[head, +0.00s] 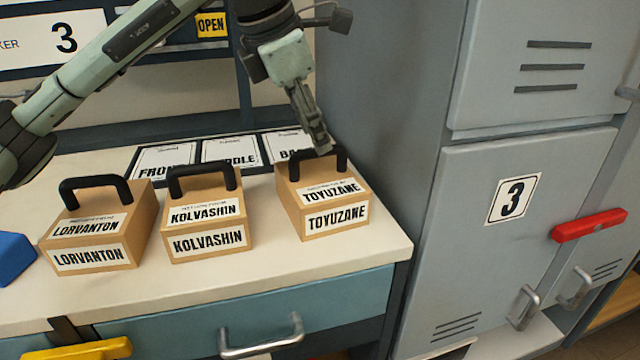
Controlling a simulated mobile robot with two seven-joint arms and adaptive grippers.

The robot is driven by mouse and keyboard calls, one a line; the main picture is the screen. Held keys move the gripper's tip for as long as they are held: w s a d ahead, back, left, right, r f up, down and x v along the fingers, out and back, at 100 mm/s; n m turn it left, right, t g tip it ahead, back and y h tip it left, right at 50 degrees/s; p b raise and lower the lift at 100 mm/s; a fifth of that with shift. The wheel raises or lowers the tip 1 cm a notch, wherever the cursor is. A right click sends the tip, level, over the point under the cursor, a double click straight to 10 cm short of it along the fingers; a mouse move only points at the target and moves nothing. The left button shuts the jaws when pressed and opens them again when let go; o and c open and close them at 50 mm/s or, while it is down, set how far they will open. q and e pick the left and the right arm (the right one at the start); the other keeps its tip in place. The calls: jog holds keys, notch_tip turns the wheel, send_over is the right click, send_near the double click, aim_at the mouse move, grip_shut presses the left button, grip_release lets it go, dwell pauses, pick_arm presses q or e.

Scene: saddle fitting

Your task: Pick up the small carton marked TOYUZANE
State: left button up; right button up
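The carton marked TOYUZANE (331,205) is a small tan box with a black handle on top. It sits on the bench top near its right end, the rightmost of three like cartons. My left gripper (322,147) comes down from above, and its fingertips are at the top bar of that carton's handle. I see the fingers nearly edge-on, so I cannot tell whether they are closed on the bar. My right gripper is not in view.
The KOLVASHIN carton (209,225) and the LORVANTON carton (98,230) stand to the left, also with black handles. Label cards (230,151) lie behind them. A grey locker (520,200) with a red handle rises close on the right. A blue object (14,257) is at the left edge.

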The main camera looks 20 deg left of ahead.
aim_at(319, 179)
pick_arm(q)
jog(key=shift+w+d+f, duration=0.15)
jog(key=shift+f, duration=0.35)
jog(key=x, duration=0.5)
jog(key=shift+w+p, duration=0.35)
jog(key=shift+p, duration=0.05)
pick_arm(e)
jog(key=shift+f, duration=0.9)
pick_arm(q)
jog(key=shift+c, duration=0.3)
grip_shut()
jog(key=shift+r, duration=0.1)
